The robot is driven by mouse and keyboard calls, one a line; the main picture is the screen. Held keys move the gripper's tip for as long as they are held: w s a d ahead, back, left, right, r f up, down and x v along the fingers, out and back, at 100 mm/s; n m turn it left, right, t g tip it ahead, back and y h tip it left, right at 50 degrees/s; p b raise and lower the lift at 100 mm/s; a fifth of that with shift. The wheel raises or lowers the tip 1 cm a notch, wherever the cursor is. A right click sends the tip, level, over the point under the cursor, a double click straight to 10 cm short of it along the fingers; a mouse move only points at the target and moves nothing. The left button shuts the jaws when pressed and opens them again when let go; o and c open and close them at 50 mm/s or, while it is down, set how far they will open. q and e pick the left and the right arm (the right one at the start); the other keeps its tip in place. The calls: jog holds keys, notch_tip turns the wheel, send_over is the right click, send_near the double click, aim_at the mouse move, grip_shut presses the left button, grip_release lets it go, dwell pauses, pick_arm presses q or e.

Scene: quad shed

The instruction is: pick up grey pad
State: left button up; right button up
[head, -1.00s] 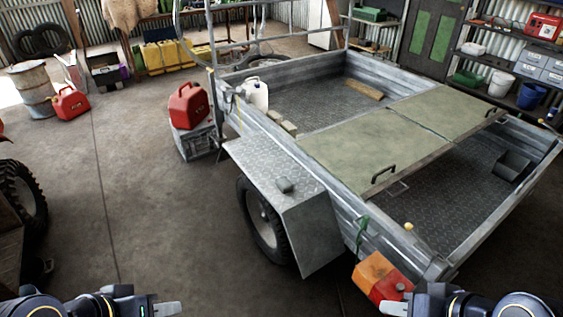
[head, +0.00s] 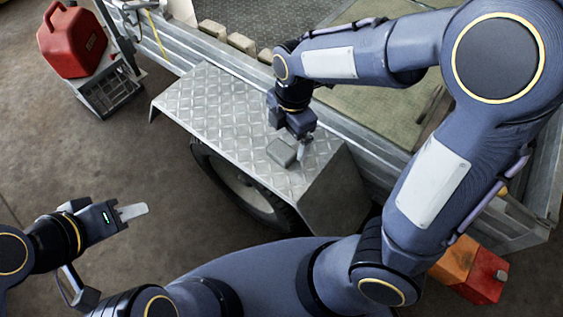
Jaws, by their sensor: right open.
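The grey pad (head: 282,152) is a small grey block lying on the checker-plate mudguard (head: 216,115) of the trailer, near its right end. My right gripper (head: 290,152) points down at the pad from above. One finger shows just right of the pad; the other finger is hidden, and I cannot tell whether they touch it. The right gripper is open. My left gripper (head: 133,211) is at the lower left over the floor, far from the pad. Its fingers overlap in this view, so its opening does not show.
The trailer's side wall (head: 345,124) rises behind the mudguard. Several small blocks (head: 242,43) lie inside the trailer. An orange and red lamp (head: 470,272) is at the lower right. Floor at left is clear.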

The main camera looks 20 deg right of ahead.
aim_at(282, 149)
jog(key=shift+w+a+f+n+h, duration=0.2)
jog(key=shift+w+a+f+n, duration=0.1)
jog(key=shift+f+n, duration=0.15)
jog(key=shift+w+a+f+n+h, duration=0.15)
jog(key=shift+w+f+n+h, duration=0.15)
jog(key=shift+f, duration=0.25)
jog(key=shift+a+f+n+b, duration=0.1)
jog(key=shift+f+n+b, duration=0.2)
jog(key=shift+f+n, duration=0.05)
jog(key=f, duration=0.2)
jog(key=f+b, duration=0.1)
jog(key=f, duration=0.2)
jog(key=w+f+b, duration=0.1)
jog(key=f, duration=0.1)
jog(key=shift+d+f, duration=0.2)
jog(key=shift+d, duration=0.05)
pick_arm(q)
notch_tip(282, 149, down, 4)
jog(key=shift+r, duration=0.2)
pick_arm(e)
jog(key=c, duration=1)
